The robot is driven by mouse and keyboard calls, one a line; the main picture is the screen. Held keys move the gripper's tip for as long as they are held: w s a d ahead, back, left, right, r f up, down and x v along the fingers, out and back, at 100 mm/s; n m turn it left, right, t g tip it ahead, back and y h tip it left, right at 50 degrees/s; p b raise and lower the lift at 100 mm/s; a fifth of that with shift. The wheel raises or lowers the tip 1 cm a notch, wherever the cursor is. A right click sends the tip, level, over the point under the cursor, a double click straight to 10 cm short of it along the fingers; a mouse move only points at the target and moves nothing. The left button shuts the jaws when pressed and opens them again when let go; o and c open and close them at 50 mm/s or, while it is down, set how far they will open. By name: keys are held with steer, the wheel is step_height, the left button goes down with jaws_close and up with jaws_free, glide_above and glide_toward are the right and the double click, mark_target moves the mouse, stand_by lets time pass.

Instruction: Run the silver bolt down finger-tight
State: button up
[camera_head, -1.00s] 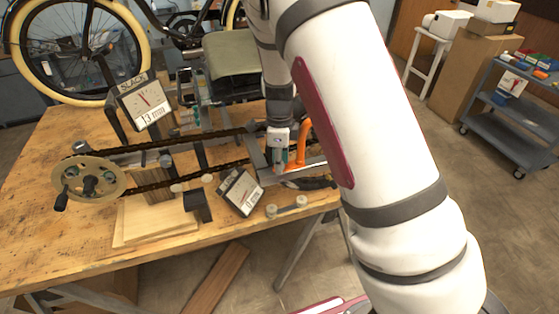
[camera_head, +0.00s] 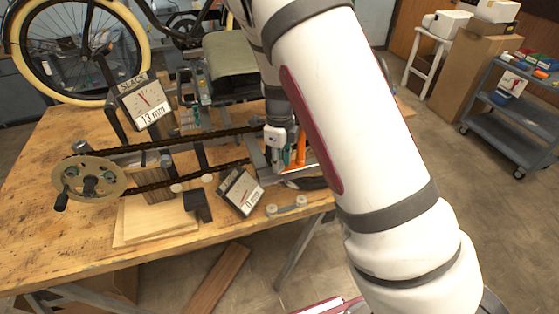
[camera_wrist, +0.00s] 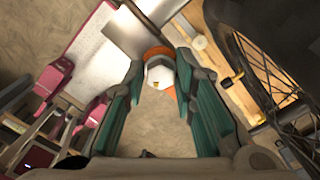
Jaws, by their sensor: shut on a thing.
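In the wrist view, a pale silver hexagonal bolt head (camera_wrist: 160,74) sits between the teal-padded fingers of my gripper (camera_wrist: 159,72), with an orange part (camera_wrist: 158,52) around and behind it. My gripper is shut on the bolt. In the head view my gripper (camera_head: 273,160) points down at the right end of the trike frame's chain run, beside an upright orange piece (camera_head: 301,148). The bolt is hidden there by the gripper, and its thread and seating cannot be seen.
A chain (camera_head: 170,143) runs left to a tan crank wheel (camera_head: 70,188). A slack dial (camera_head: 147,103) reads 13 mm. A second gauge (camera_head: 241,192) lies near the front edge beside two small round pieces (camera_head: 287,206). The front left of the wooden bench (camera_head: 40,250) is clear.

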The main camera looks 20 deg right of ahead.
steer(key=shift+m, duration=0.8)
steer(key=shift+m, duration=0.9)
steer(key=o, duration=0.6)
steer(key=shift+o, duration=0.2)
steer(key=shift+n, duration=0.9)
steer(key=shift+n, duration=0.8)
